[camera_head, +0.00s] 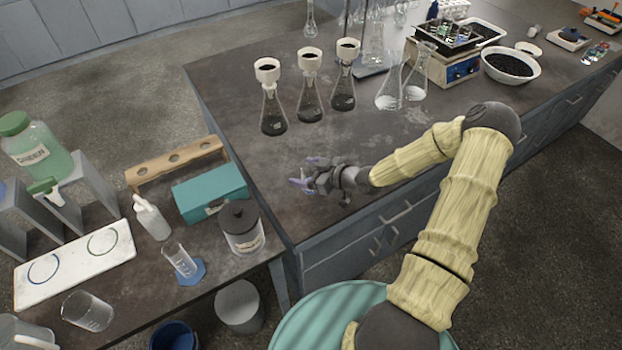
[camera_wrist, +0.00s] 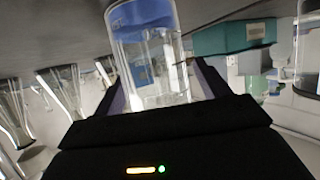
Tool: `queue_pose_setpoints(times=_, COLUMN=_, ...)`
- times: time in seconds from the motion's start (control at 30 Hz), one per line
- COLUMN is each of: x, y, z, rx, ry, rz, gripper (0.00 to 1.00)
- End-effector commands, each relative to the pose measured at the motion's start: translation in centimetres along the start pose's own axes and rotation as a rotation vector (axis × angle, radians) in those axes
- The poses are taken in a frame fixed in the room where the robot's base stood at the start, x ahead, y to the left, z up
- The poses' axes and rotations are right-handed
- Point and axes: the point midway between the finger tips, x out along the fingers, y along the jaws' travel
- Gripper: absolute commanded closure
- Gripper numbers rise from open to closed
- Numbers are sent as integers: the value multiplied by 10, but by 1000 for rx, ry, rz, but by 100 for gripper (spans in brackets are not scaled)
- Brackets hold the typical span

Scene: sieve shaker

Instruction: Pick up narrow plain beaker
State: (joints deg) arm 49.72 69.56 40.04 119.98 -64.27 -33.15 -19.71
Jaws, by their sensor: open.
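My gripper (camera_head: 318,180) is above the near left corner of the main bench, pointing left. In the wrist view, a clear narrow glass beaker (camera_wrist: 150,65) with blue at its upper end appears between the two open fingers. I cannot tell whether they touch it. The head view does not clearly show a beaker at the gripper. There, a narrow clear beaker (camera_head: 178,258) stands on a blue mat (camera_head: 191,274) on the left table, well apart from my gripper. A wider beaker (camera_head: 87,311) is farther left. I cannot tell which beaker the wrist view shows.
Several conical flasks (camera_head: 311,100), some with funnels, stand behind my gripper. A teal box (camera_head: 210,191), a dark-lidded jar (camera_head: 241,228) and a wash bottle (camera_head: 151,217) crowd the left table. The main bench is clear around my gripper.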

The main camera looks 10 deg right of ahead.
Motion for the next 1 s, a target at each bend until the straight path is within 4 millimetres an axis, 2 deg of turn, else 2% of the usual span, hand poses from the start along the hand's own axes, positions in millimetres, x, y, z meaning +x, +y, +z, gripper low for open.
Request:
queue_pose_setpoints(times=0.5, x=0, y=0, z=0, rx=0, ry=0, rz=1, gripper=25)
queue_pose_setpoints(times=0.57, x=0, y=0, z=0, rx=0, ry=0, rz=1, gripper=35)
queue_pose_setpoints(times=0.77, x=0, y=0, z=0, rx=0, ry=0, rz=1, gripper=74)
queue_pose_setpoints(times=1.0, x=0, y=0, z=0, rx=0, ry=0, rz=1, gripper=76)
